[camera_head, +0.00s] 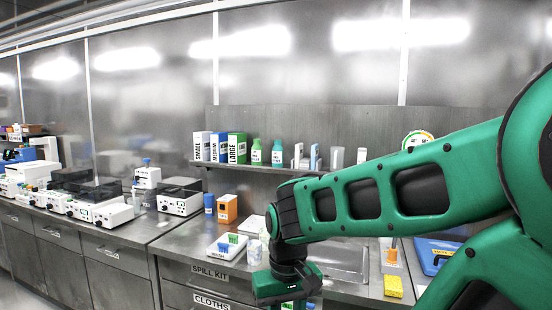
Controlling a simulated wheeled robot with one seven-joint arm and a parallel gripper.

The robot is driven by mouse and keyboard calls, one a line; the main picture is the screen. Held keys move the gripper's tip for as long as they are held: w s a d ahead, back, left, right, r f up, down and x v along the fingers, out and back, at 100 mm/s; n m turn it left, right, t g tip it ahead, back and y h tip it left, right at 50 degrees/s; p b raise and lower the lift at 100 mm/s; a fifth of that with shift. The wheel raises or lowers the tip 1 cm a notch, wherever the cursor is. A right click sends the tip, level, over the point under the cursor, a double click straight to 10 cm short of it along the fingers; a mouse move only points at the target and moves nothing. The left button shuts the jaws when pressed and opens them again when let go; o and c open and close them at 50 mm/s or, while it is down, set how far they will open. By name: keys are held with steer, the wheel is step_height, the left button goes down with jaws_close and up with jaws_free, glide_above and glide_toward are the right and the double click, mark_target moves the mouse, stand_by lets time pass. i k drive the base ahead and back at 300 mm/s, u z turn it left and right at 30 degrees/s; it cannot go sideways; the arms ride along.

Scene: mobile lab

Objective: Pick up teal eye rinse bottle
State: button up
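Two green-to-teal bottles stand upright side by side on the wall shelf: a left bottle (256,152) and a right bottle (277,154). Both have pale labels too small to read, so I cannot tell for sure which is the eye rinse. My gripper (290,296) hangs at the bottom centre, low in front of the counter and well below the shelf. It is apart from both bottles. Its fingers are mostly hidden at the picture's lower edge, and I cannot see whether they hold anything.
Boxes labelled SMALL and LARGE (237,147) stand left of the bottles on the shelf (230,165). A sink (345,262) lies behind my arm; a yellow sponge (393,286) is right.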

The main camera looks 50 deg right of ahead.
mark_target(277, 150)
steer(key=z, duration=0.5)
steer(key=i, duration=0.9)
steer(key=z, duration=0.7)
